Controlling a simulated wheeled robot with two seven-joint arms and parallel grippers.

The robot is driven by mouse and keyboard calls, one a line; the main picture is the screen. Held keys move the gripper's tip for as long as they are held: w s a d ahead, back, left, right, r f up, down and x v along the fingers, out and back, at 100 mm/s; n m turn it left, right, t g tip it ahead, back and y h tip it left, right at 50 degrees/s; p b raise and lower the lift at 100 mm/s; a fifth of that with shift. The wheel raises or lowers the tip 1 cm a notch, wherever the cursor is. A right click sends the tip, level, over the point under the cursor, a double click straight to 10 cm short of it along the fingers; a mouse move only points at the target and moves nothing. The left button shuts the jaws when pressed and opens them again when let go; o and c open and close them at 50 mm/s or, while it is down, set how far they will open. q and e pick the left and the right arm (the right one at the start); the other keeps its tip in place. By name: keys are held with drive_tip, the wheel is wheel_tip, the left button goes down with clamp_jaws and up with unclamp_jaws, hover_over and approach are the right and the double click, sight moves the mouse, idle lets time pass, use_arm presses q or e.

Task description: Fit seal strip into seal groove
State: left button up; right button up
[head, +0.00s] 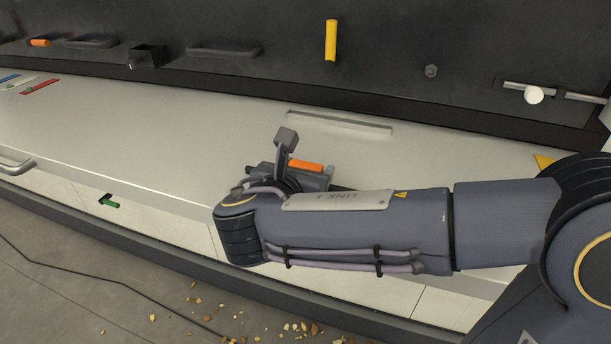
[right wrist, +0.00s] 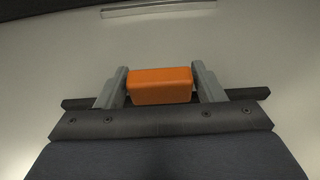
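An orange block (right wrist: 160,86), which I take to be the seal strip, sits between the two grey fingers of my right gripper (right wrist: 161,88). Both fingers touch its ends. In the head view the orange block (head: 306,165) shows just beyond my right wrist, over the pale worktop; its underside is hidden. A long narrow pale slot (head: 340,122), which looks like the seal groove, lies at the back of the worktop, beyond my right gripper (head: 303,170). The slot also shows at the top of the right wrist view (right wrist: 158,8), apart from the block. My left gripper is not in view.
The pale worktop (head: 150,130) is mostly clear. A dark back panel (head: 270,30) carries a yellow handle (head: 331,40), a black box (head: 148,56) and a white knob (head: 534,95). Crumbs (head: 295,327) and a cable (head: 90,276) lie on the floor.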

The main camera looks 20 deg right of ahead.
drive_tip(key=c, duration=0.6)
drive_tip(key=shift+c, duration=0.2)
drive_tip(key=shift+r, duration=0.1)
